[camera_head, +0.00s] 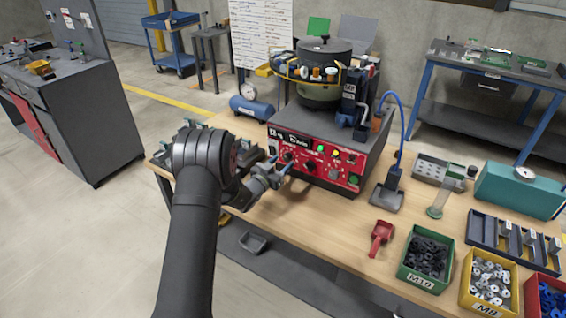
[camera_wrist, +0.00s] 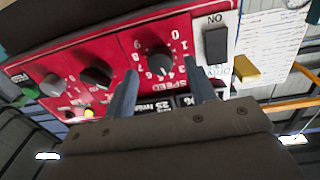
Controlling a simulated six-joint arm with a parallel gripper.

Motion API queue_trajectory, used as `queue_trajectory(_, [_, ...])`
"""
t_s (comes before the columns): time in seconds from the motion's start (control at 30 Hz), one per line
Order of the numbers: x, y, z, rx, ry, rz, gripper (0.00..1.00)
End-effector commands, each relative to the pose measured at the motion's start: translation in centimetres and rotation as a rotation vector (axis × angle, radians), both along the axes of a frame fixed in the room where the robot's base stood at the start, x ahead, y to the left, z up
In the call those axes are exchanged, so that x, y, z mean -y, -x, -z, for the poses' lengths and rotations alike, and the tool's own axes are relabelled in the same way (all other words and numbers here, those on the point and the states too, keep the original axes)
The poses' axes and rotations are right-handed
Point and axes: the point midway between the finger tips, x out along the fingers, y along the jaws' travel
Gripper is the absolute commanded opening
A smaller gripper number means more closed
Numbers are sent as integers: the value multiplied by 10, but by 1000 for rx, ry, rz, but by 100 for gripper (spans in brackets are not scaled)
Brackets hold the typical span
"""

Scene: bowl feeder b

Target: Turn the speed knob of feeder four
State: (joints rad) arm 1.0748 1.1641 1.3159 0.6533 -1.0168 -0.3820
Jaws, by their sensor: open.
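The feeder's red control panel (camera_head: 325,163) is on the front of the machine on the wooden bench. The black speed knob (camera_wrist: 160,60) sits in a numbered dial with the word SPEED beside it, upside down in the wrist view. In the head view the knob (camera_head: 288,156) is small, near the panel's left end. My gripper (camera_wrist: 160,66) is open, with one grey finger on each side of the knob in the picture. I cannot tell whether the fingers touch it. In the head view my gripper (camera_head: 280,168) is at the panel's lower left.
Another black knob (camera_wrist: 96,75) and a grey knob (camera_wrist: 53,85) are beside the speed knob. A black ON switch (camera_wrist: 215,45) is on its other side. A red scoop (camera_head: 381,238) and parts bins, including a green bin (camera_head: 408,274), stand on the bench at right.

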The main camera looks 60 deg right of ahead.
Motion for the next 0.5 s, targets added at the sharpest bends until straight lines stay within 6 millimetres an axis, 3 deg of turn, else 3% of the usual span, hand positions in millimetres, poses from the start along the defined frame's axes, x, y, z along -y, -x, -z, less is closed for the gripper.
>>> queue_trajectory(0.2, [16,0,0,0,0,0,51])
queue_trajectory(0.5, [17,1,0,0,0,-1,51])
